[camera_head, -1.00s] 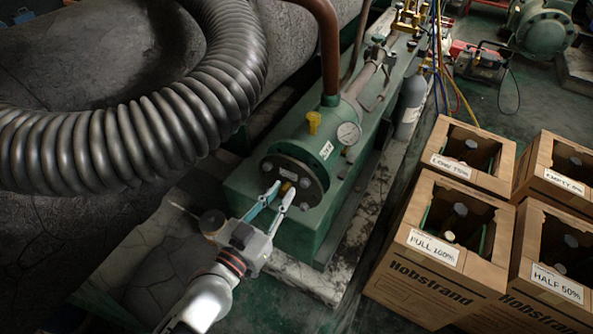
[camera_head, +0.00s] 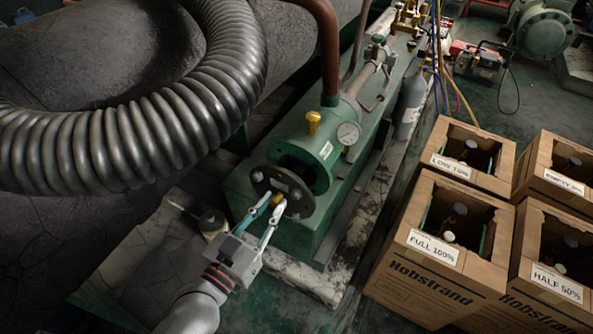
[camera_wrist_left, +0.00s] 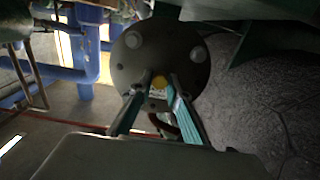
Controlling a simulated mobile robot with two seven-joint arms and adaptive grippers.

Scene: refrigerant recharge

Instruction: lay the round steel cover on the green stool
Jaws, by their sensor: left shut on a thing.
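The round steel cover (camera_head: 295,190) is a dark disc with bolt heads around it and a brass knob (camera_head: 277,199) at its middle. My left gripper (camera_head: 271,207) is shut on the knob. The cover stands roughly upright, a little in front of the green cylinder (camera_head: 318,160), whose dark open end shows behind its upper edge. In the left wrist view the cover (camera_wrist_left: 160,55) faces the camera, with the yellow knob between the fingertips (camera_wrist_left: 160,83). I cannot make out the green stool in either view. My right gripper does not show.
A thick ribbed hose (camera_head: 120,150) fills the upper left. A dark round-topped object (camera_head: 212,222) stands just left of my left gripper. Several cardboard boxes with bottles (camera_head: 420,280) stand at the right. A grey bottle (camera_head: 409,105) stands behind.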

